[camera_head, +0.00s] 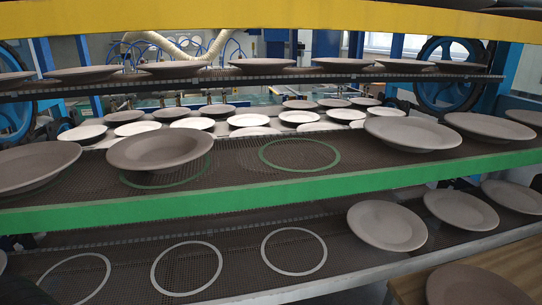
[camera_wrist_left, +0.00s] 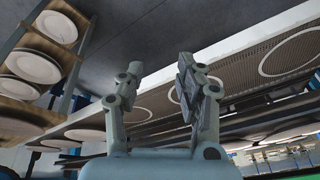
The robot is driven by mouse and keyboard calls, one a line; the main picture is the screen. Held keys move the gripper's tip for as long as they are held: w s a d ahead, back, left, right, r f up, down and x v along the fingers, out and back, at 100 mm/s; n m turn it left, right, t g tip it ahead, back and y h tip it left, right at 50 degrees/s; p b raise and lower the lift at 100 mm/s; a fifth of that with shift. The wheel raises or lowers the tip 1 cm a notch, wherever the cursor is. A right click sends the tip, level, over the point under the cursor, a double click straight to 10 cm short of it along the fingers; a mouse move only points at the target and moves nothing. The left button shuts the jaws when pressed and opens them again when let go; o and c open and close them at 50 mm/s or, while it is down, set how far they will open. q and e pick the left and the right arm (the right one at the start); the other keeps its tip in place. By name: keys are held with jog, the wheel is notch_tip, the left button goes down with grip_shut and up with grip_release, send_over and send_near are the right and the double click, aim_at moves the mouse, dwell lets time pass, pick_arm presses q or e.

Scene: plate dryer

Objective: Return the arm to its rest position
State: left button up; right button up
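My left gripper (camera_wrist_left: 155,92) shows in the left wrist view with its two fingers spread apart and nothing between them. A grey rack shelf with white ring marks (camera_wrist_left: 290,50) lies beyond and to the right of the fingers, apart from them. Neither of my arms nor grippers shows in the head view. My right gripper is not in either view.
In the head view a green-edged shelf (camera_head: 300,190) carries several plates, one of them (camera_head: 160,149) near an empty green ring (camera_head: 300,155). The lower shelf has empty white rings (camera_head: 187,267) and plates (camera_head: 387,225). A wooden surface (camera_head: 515,265) holds a plate (camera_head: 475,287) at lower right.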

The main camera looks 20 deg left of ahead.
pick_arm(q)
jog(key=s+a+f+b, duration=0.1)
jog(key=s+f+b, duration=0.1)
jog(key=f, duration=0.9)
jog(key=s+a+f+g+b, duration=0.1)
jog(key=s+f+b, duration=0.15)
jog(key=f, duration=0.85)
jog(key=s+a+f+b, duration=0.1)
jog(key=s+f+b, duration=0.15)
jog(key=f, duration=0.85)
jog(key=s+f+g+b, duration=0.1)
jog(key=s+f+b, duration=0.3)
jog(key=s+f, duration=1)
jog(key=shift+s+f, duration=0.4)
jog(key=shift+f, duration=0.3)
